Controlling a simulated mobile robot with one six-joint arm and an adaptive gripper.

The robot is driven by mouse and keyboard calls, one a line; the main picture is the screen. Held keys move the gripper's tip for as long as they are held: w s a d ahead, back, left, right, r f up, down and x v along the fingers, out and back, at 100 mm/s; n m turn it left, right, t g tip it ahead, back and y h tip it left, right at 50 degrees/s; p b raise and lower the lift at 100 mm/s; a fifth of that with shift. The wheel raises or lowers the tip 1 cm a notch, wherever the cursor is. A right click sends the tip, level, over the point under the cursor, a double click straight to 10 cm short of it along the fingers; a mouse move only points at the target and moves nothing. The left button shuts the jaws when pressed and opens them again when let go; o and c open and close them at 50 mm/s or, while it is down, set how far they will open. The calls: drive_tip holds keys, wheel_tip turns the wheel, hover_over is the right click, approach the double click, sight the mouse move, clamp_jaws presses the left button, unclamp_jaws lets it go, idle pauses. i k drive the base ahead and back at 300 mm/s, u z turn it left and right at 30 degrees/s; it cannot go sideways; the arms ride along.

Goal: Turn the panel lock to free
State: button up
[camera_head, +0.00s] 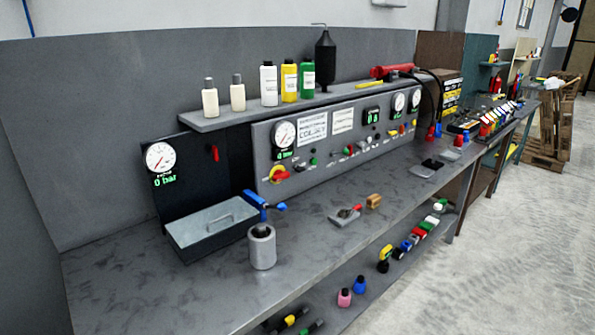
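A grey control panel (260,142) stands upright at the back of the workbench. It carries round gauges, white label plates, and a row of small knobs, buttons and levers. A red rotary knob on a yellow plate (279,174) sits at its lower left. The controls are small, and I cannot tell which one is the panel lock or how it is turned. My gripper is not in this view.
On the bench (130,280) stand a grey lidded box (212,228), a grey cylinder (262,250) and a blue-handled fitting (265,205). A shelf (225,119) with several bottles hangs above the panel. A lower shelf holds small coloured items. The front-left bench top is clear.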

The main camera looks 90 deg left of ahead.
sight(296, 169)
drive_tip(key=u, duration=2.7)
drive_tip(key=i, duration=0.95)
drive_tip(key=u, duration=0.15)
